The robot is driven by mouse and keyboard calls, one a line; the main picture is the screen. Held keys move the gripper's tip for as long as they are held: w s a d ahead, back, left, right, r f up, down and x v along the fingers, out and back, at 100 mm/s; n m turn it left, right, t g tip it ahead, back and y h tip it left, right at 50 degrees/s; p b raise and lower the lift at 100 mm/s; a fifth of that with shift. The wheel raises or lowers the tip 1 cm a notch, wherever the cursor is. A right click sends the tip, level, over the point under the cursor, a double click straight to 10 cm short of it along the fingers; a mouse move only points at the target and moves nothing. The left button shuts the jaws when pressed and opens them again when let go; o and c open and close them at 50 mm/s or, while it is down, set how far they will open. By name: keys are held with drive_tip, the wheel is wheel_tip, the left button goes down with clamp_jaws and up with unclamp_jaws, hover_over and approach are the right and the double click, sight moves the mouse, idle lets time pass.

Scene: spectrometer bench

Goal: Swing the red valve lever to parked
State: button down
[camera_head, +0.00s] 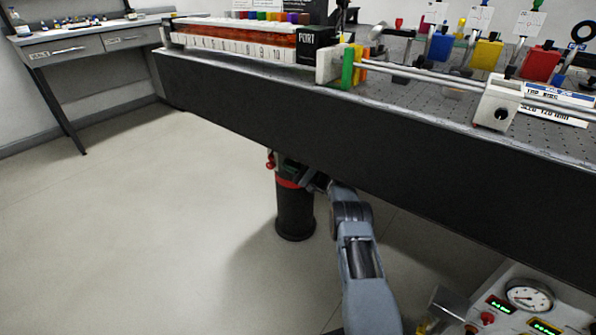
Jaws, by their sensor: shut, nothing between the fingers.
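A dark cylindrical post (295,215) stands on the floor under the bench's front edge, with a red band (287,183) near its top. A small red part (270,159) shows at the post's upper left, just below the bench edge. It may be the end of the red valve lever, but I cannot tell its full shape or angle. My grey arm reaches up from the bottom. My gripper (303,178) is shut and empty at the post's upper right, close to the red band. Whether it touches anything is unclear.
The dark bench edge (380,140) runs just above my gripper. The bench carries a numbered rack (235,48), a rail and colored optical mounts. A gauge panel (528,296) stands at lower right. The floor (130,220) left of the post is clear.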

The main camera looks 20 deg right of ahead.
drive_tip(key=shift+b+x, duration=0.3)
drive_tip(key=shift+x, duration=1.45)
drive_tip(key=shift+m+t+h, duration=0.3)
drive_tip(key=shift+t, duration=0.3)
